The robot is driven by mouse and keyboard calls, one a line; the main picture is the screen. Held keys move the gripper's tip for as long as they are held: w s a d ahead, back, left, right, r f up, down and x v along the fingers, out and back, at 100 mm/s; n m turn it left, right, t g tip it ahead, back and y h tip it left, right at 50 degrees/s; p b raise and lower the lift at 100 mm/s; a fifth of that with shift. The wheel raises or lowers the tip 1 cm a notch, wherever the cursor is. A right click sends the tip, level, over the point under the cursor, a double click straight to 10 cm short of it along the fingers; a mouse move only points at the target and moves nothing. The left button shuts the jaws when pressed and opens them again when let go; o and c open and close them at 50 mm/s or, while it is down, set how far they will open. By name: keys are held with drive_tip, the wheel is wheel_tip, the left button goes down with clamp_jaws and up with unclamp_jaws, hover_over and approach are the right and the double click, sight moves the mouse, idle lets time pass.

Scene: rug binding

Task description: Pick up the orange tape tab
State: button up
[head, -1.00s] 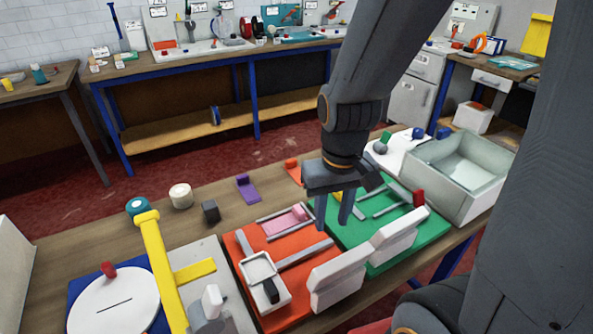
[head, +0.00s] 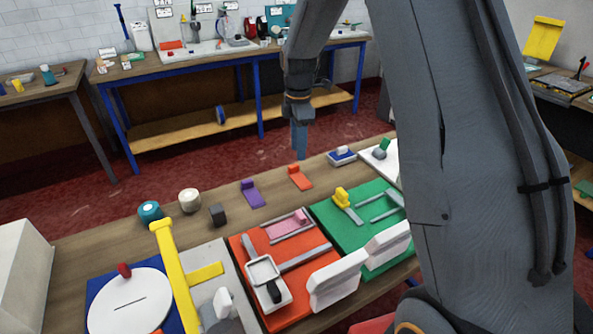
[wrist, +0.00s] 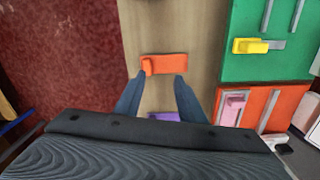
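The orange tape tab (head: 299,177) lies on the wooden table near its far edge, a flat piece with a raised block at one end. In the wrist view the orange tape tab (wrist: 165,64) lies just beyond my fingertips, roughly centred between them. My gripper (head: 299,155) points down above the far table edge in the head view. In the wrist view my gripper (wrist: 158,77) has its two fingers apart with nothing between the tips. The tab appears apart from the fingers.
A purple tab (head: 252,193) lies left of the orange one. The green board (head: 335,223) with a yellow tab (head: 342,197) and the orange-red board (head: 243,263) with a pink tab (head: 292,223) lie nearer.

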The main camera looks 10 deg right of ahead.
sight(295, 165)
drive_tip(key=shift+w+f+n, duration=0.15)
drive_tip(key=shift+w+n, duration=0.85)
drive_tip(key=shift+w, duration=0.15)
drive_tip(key=shift+w+f, duration=0.15)
drive_tip(key=shift+f, duration=0.05)
drive_tip(key=shift+w+a+f+p, duration=0.1)
drive_tip(key=shift+f+p, duration=0.9)
drive_tip(key=shift+f, duration=0.9)
drive_tip(key=shift+w+a+f+p, duration=0.1)
drive_tip(key=shift+f+p, duration=0.9)
drive_tip(key=shift+f, duration=0.85)
clamp_jaws()
